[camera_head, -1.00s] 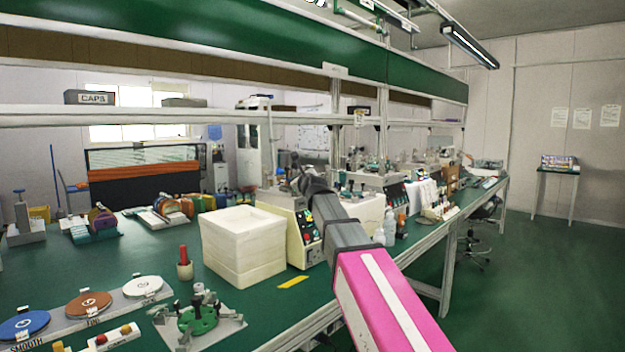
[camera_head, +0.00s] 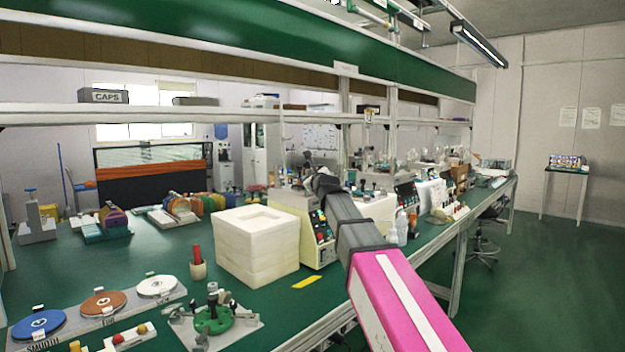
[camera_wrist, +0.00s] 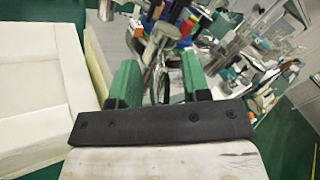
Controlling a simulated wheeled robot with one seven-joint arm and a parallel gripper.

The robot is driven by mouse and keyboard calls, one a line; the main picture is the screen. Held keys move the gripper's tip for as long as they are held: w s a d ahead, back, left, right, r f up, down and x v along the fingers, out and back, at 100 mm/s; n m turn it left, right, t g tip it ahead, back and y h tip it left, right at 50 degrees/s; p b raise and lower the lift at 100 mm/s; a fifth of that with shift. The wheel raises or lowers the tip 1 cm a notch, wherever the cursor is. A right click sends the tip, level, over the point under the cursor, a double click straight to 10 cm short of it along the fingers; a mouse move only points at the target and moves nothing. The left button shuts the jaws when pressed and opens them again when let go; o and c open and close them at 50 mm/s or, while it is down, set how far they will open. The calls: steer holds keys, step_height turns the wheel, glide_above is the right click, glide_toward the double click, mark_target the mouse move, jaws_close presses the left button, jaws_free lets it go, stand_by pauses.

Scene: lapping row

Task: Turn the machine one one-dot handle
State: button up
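A cream machine (camera_head: 288,214) with a dark button panel (camera_head: 321,228) stands on the green bench, partly behind my arm. I take it to be machine one; no label is readable. My gripper is at its top in the head view, mostly hidden by my own wrist. In the wrist view my gripper (camera_wrist: 160,77) has its two green fingers apart. A shiny metal part (camera_wrist: 160,42) shows between and beyond them; I cannot tell whether they touch it. I cannot make out a one-dot mark on any handle.
A white foam block stack (camera_head: 257,248) stands left of the machine, and also close left of the gripper in the wrist view (camera_wrist: 35,100). White bottles (camera_head: 402,228) stand to the right. A green fixture (camera_head: 212,320) sits in front. A shelf runs above.

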steer(key=v, duration=1)
steer(key=shift+s+d, duration=0.15)
steer(key=shift+s, duration=0.25)
